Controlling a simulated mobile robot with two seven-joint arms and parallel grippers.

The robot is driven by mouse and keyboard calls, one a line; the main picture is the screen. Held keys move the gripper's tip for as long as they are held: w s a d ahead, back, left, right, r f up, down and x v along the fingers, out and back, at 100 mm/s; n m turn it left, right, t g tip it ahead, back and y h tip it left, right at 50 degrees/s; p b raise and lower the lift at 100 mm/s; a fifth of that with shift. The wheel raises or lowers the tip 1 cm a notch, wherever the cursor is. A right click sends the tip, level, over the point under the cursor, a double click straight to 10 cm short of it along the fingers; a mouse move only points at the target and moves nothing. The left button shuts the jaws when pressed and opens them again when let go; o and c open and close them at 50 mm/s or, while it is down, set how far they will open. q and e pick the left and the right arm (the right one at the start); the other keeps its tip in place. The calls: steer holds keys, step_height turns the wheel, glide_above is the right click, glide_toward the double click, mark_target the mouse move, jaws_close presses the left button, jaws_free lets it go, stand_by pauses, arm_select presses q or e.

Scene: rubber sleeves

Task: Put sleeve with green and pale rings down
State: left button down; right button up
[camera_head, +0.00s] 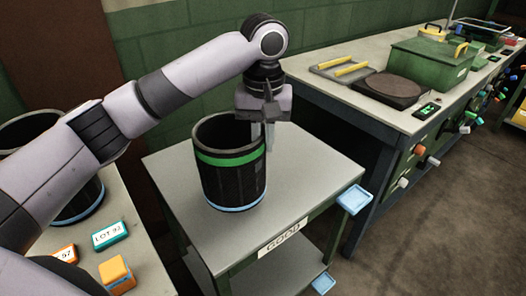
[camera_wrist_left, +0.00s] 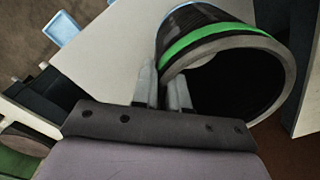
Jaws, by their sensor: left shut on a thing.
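The sleeve with green and pale rings (camera_head: 232,172) is a black open cylinder with a green band near its top and a pale blue band at its foot. It is upright at the top of the cart marked GOOD (camera_head: 310,185); I cannot tell whether its foot touches the surface. My left gripper (camera_head: 265,135) points down at the sleeve's right rear edge and is shut on its wall. In the left wrist view the fingers (camera_wrist_left: 163,88) straddle the rim of the sleeve (camera_wrist_left: 215,42). My right gripper is out of view.
Another dark sleeve (camera_head: 85,205) stands at left, partly behind my arm, near label blocks such as LOT 32 (camera_head: 109,236). A workbench (camera_head: 340,97) at right holds a green box (camera_head: 432,60) and a dark round disc (camera_head: 392,88). The cart's right side is clear.

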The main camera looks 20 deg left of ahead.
arm_select(q)
step_height(320, 180, down, 3)
steer(key=shift+f, duration=0.15)
steer(key=c, duration=1.1)
jaws_free()
steer(key=shift+c, duration=0.2)
step_height(320, 180, up, 12)
steer(key=shift+s+d+p, duration=0.1)
steer(key=shift+s+p, duration=0.05)
steer(key=shift+p, duration=0.8)
steer(key=shift+s+f, duration=0.1)
